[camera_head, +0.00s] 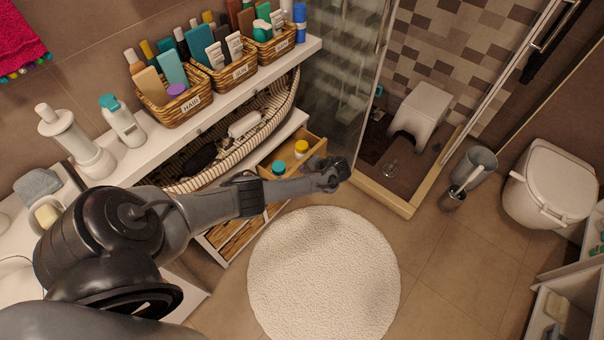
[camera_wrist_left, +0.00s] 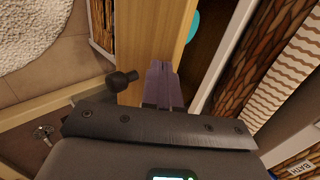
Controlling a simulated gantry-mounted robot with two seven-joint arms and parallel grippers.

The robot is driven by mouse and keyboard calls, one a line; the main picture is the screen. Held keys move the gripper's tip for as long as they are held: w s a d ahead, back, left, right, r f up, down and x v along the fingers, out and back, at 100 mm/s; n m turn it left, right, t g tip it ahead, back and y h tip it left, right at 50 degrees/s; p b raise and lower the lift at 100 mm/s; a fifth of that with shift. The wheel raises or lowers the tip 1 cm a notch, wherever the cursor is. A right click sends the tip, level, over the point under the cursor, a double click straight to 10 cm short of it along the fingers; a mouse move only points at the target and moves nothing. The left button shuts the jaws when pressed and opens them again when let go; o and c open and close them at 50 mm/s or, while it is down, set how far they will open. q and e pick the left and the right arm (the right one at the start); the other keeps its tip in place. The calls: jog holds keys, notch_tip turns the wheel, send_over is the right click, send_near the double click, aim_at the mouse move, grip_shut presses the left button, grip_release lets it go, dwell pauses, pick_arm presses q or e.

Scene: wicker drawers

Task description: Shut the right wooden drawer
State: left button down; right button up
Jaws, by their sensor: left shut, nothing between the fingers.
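The right wooden drawer (camera_head: 314,140) is pulled open under the white shelf, with a jar with a yellow lid (camera_head: 301,147) and a jar with a teal lid (camera_head: 279,168) inside. My left gripper (camera_head: 338,172) is at the drawer's front right end, and my arm hides much of the front. In the left wrist view, my shut, empty fingers (camera_wrist_left: 163,85) lie over the light wooden drawer front (camera_wrist_left: 152,35). A dark round knob (camera_wrist_left: 122,80) shows beside them. I cannot tell whether the fingers touch the wood. My right gripper is not in view.
A wicker drawer (camera_head: 232,232) sits left of the open one, below my arm. A round white rug (camera_head: 322,270) lies on the floor in front. The glass shower (camera_head: 335,85) and its raised edge (camera_head: 383,194) are close on the right. Labelled baskets (camera_head: 181,108) stand on the counter.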

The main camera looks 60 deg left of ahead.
pick_arm(q)
jog(key=s+a, duration=0.3)
jog(key=a, duration=0.6)
jog(key=shift+s+p, duration=0.3)
jog(key=shift+s, duration=0.05)
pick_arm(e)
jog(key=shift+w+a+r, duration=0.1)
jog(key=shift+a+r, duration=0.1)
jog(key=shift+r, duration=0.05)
pick_arm(q)
jog(key=shift+d+r, duration=0.1)
